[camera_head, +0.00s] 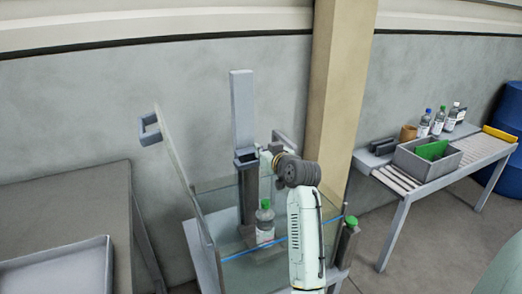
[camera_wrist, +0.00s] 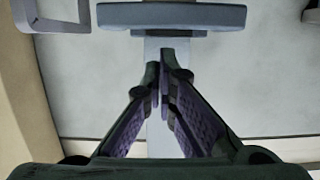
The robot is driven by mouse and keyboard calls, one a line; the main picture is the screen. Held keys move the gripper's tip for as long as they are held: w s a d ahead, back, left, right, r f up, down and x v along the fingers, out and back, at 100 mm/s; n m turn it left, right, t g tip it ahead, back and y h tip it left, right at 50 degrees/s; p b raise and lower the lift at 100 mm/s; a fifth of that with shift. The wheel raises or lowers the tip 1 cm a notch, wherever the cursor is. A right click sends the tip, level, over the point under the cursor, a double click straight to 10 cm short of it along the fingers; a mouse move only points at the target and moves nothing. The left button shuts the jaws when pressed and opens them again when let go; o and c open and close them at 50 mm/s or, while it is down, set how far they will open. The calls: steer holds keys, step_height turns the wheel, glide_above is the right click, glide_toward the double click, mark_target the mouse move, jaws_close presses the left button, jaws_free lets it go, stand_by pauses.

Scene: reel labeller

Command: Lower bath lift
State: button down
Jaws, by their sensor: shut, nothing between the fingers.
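The bath lift is a tall grey column (camera_head: 242,110) standing over a glass-walled tank with a blue line along its front. A bottle with a green cap (camera_head: 265,225) stands upright in the tank area, seen through the glass. In the wrist view a grey horizontal bar (camera_wrist: 172,17) crosses the pale column (camera_wrist: 157,135). My gripper (camera_wrist: 167,60) is shut and empty, its fingertips in front of the column just below the bar in the picture. Contact cannot be told. In the head view my arm hides most of the gripper and the column's lower right side.
A tilted glass panel with a grey handle (camera_head: 150,129) rises at the tank's left. A green-topped post (camera_head: 350,222) stands at its front right. A grey table with a tray (camera_head: 60,268) is at left. A roller bench (camera_head: 470,158) at right holds a grey crate (camera_head: 408,165) and bottles.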

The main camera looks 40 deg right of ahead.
steer(key=shift+f, duration=0.55)
step_height(320, 180, down, 4)
steer(key=b, duration=0.3)
steer(key=shift+f, duration=0.25)
steer(key=shift+r, duration=0.1)
